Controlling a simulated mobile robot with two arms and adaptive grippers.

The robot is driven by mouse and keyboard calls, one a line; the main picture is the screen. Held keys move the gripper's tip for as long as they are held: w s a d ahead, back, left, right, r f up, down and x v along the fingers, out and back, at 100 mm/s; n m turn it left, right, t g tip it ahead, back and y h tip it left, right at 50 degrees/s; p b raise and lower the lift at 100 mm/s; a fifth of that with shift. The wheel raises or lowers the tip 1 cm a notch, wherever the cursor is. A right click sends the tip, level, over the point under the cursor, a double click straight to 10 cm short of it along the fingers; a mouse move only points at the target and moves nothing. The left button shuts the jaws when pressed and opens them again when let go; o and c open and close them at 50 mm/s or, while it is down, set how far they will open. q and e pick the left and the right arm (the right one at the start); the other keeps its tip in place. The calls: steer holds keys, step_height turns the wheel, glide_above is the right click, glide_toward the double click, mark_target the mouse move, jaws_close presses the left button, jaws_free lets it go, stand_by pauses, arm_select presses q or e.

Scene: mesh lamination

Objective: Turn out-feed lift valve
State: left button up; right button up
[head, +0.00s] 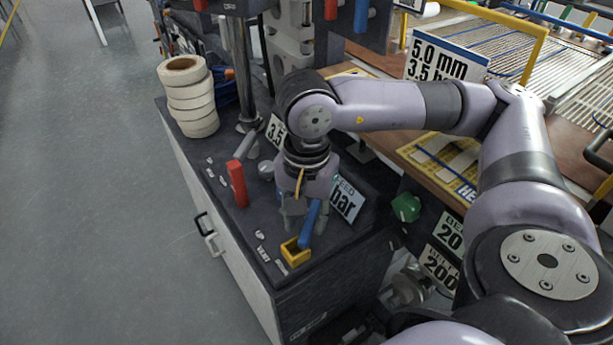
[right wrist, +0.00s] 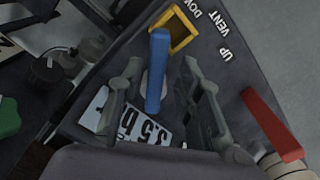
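A blue valve lever (head: 309,226) rises from the dark cabinet top near its front corner, with a yellow square frame (head: 295,252) at its end. In the right wrist view the blue lever (right wrist: 158,75) stands between my right gripper's two fingers (right wrist: 163,100), with a gap on each side. My right gripper (head: 304,217) points down over the lever and is open. "UP", "VENT" and a partly hidden "DOWN" label (right wrist: 217,30) lie beside the yellow frame. A sign ending in "FEED" and "bar" (head: 346,200) stands next to the lever. My left gripper is out of view.
A red lever (head: 237,184) stands left of my right gripper. It also shows in the right wrist view (right wrist: 272,124). A stack of tape rolls (head: 189,100) is at the cabinet's back left. A green knob (head: 406,207) is on the right. Open floor lies left.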

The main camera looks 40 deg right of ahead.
mark_target(306, 222)
step_height(306, 222, up, 12)
stand_by(0.7)
stand_by(0.5)
